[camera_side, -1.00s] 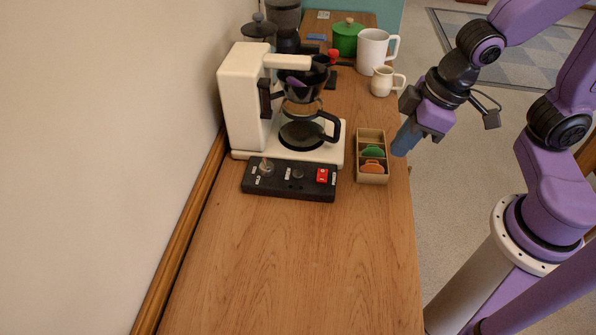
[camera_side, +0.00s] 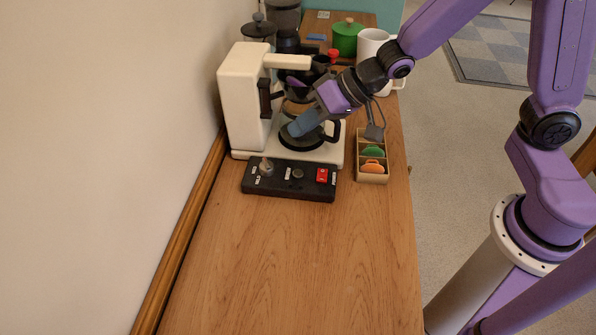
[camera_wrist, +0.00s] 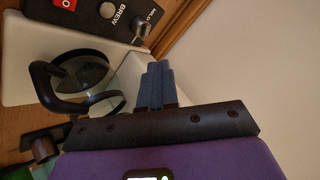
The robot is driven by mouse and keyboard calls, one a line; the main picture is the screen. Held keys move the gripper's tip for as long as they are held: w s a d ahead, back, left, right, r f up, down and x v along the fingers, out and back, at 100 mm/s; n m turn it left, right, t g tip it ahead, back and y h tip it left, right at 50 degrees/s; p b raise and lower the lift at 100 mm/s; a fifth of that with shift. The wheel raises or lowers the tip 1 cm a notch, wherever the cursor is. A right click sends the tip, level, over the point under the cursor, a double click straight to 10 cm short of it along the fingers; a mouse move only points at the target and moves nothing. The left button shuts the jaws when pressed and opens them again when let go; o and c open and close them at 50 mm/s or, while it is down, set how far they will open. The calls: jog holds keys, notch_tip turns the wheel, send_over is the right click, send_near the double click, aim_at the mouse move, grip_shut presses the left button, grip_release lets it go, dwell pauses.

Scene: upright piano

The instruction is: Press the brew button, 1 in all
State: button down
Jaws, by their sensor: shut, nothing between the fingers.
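The black control panel (camera_side: 306,195) lies in front of the white coffee maker (camera_side: 240,100). The brew button (camera_side: 298,174) is a small dark round button in its middle, between a metal knob (camera_side: 266,167) and a red switch (camera_side: 322,175). In the wrist view, the BREW label (camera_wrist: 117,17) shows at the top edge, with the red switch (camera_wrist: 63,4) to its left. My gripper (camera_side: 293,130) has blue fingers, shut and empty. It is in front of the glass carafe in the side view, behind the panel and apart from the button. The fingers (camera_wrist: 157,66) point toward the panel in the wrist view.
The carafe (camera_wrist: 100,78) with its black handle is close beside my fingers. A divided tray (camera_side: 373,179) with green and orange pieces stands right of the machine. A white mug (camera_side: 368,45) and a green pot (camera_side: 346,38) are farther back. The wooden top in front is clear.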

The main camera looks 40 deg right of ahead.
aim_at(298, 174)
jog(key=shift+f, duration=0.1)
jog(key=shift+f, duration=4.35)
jog(key=shift+f, duration=0.15)
jog(key=shift+f, duration=0.25)
jog(key=shift+f, duration=0.4)
jog(key=shift+r, duration=0.85)
